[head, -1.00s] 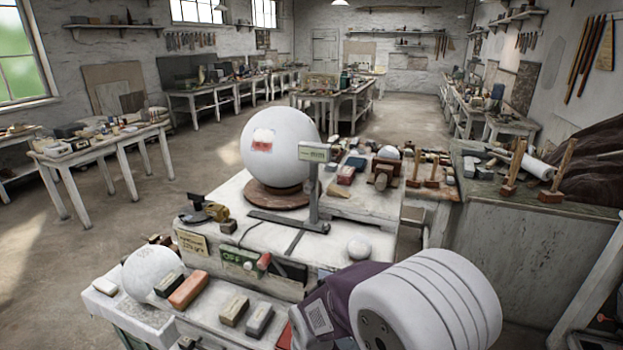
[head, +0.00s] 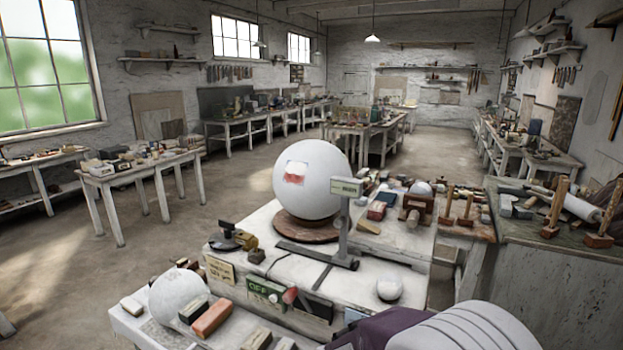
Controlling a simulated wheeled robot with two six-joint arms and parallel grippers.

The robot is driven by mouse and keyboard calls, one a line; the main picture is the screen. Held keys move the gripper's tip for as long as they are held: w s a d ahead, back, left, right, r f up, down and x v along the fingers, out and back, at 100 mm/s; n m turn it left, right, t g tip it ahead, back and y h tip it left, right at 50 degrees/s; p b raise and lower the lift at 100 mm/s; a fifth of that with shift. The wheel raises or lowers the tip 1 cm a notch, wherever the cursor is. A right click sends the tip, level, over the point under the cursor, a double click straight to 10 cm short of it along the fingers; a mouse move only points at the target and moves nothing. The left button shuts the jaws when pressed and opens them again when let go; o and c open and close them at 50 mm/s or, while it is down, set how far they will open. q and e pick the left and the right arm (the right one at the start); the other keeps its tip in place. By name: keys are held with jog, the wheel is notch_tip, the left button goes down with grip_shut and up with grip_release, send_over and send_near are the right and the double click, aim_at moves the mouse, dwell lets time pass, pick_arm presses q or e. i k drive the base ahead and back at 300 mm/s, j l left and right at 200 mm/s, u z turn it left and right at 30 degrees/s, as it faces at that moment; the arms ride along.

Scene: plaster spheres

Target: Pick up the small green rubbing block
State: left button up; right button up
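I cannot pick out a small green rubbing block with certainty. A small dark block with a pale top (head: 193,309) lies beside an orange-red block (head: 212,318) on the front shelf of the white workbench; its exact colour is hard to tell. Grey-green blocks (head: 506,205) lie on the bench at the right. Neither gripper is in view. A purple and white link of my own arm shows at the bottom right and hides part of the bench front.
A large white sphere (head: 311,180) stands on a round brown base beside a grey metal gauge post (head: 344,225). A smaller sphere (head: 178,292) sits at front left, and a small ball (head: 390,288) on the bench top. Open floor (head: 130,255) lies to the left.

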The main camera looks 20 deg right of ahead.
aim_at(195, 309)
jog(key=i+j+z, duration=0.55)
jog(key=z, duration=0.15)
jog(key=i+j+z, duration=0.2)
jog(key=j+z, duration=0.15)
jog(key=j, duration=0.15)
jog(key=i+j+z, duration=0.15)
jog(key=j+z, duration=0.2)
